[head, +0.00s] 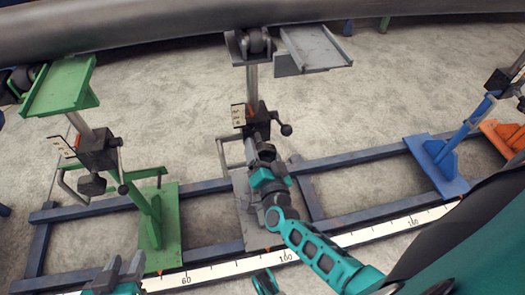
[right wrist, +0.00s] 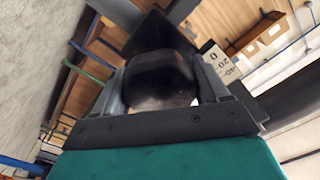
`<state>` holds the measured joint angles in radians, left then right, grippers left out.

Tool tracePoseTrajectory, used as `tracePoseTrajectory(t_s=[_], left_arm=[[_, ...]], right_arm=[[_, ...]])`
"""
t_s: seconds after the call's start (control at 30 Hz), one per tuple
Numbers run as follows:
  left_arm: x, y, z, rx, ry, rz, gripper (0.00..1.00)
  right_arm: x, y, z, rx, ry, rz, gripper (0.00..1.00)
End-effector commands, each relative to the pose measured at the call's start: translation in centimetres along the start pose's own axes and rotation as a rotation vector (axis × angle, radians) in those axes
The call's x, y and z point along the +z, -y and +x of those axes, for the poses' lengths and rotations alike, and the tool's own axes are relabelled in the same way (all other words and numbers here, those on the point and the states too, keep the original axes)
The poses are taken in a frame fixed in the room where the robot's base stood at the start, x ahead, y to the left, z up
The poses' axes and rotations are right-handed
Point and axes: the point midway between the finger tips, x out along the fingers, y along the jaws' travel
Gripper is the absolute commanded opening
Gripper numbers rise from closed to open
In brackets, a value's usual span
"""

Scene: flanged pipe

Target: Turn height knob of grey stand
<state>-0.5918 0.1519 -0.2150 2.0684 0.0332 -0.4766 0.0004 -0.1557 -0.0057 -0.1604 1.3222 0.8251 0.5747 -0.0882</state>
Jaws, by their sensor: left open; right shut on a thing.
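The dark height knob (head: 266,151) is on the near side of the block. My right gripper (head: 267,163) reaches it from below. In the right wrist view, the rounded knob (right wrist: 160,78) sits between both fingers, which are shut on it and hide its sides. My left gripper (head: 117,272) is open and empty at the bottom left, apart from the stands.
A large grey pipe (head: 150,20) runs across the top. A green stand (head: 60,87) is at left, a blue stand (head: 440,160) at right, an orange base (head: 502,137) beyond. Blue rails (head: 350,160) and a white scale strip (head: 210,272) lie below. Bare floor separates the stands.

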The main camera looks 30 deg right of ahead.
Motion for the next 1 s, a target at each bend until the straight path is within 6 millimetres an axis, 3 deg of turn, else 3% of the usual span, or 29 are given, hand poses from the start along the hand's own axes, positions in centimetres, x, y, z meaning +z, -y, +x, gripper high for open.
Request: tracePoseTrajectory(t_s=[0.63,0.67,0.9,1.0], left_arm=[[0.05,0.08,0.02,0.000,0.000,0.004,0.43],[0.04,0.08,0.02,0.000,0.000,0.004,0.43],[0.00,-0.01,0.04,0.000,-0.001,-0.001,0.43],[-0.03,-0.08,0.06,0.000,-0.001,-0.005,0.43]], right_arm=[[-0.14,0.04,0.10,0.000,-0.004,0.055,0.43],[-0.14,0.04,0.11,-0.001,-0.004,0.055,0.77],[-0.08,0.02,0.06,0.000,-0.002,0.053,0.98],[-0.06,0.02,0.04,0.000,-0.001,0.053,0.98]])
